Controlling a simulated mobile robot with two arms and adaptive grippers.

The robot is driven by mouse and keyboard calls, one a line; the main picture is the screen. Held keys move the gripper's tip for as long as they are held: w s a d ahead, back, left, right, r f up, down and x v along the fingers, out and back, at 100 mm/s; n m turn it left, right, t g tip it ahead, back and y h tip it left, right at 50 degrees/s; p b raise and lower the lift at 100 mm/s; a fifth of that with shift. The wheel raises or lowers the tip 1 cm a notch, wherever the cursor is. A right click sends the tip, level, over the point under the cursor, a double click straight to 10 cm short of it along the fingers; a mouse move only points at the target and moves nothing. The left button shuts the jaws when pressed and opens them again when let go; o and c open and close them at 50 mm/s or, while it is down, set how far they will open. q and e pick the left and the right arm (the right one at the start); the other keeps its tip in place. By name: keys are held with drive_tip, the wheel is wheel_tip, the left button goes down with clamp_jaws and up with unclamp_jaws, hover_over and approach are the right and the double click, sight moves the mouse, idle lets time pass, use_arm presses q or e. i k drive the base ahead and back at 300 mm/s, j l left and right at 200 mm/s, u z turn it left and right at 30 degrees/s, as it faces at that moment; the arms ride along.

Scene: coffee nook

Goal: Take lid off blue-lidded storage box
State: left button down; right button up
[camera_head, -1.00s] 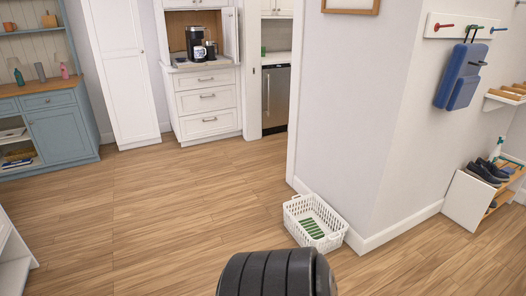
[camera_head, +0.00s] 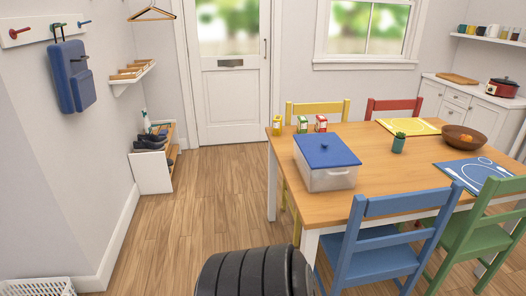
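The storage box (camera_head: 331,180) is a clear, see-through bin on the near left part of the wooden dining table (camera_head: 387,178). Its flat blue lid (camera_head: 325,150) lies on top and has a small knob in the middle. Neither of my grippers shows in the head view. A black ribbed part of my own body fills the bottom centre.
A blue chair (camera_head: 375,243) and a green chair (camera_head: 475,225) stand at the table's near side; yellow and red chairs at the far side. Small cartons (camera_head: 302,124) stand behind the box. Open floor (camera_head: 205,205) lies left of the table. A white basket (camera_head: 38,287) sits bottom left.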

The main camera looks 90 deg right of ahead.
sight(321, 150)
drive_tip(key=z, duration=3.6)
drive_tip(key=i+j+z, duration=0.15)
drive_tip(key=j+z, duration=0.2)
drive_tip(key=i+j+z, duration=0.1)
drive_tip(key=j+z, duration=0.25)
drive_tip(key=i+j+z, duration=0.1)
drive_tip(key=j+z, duration=0.2)
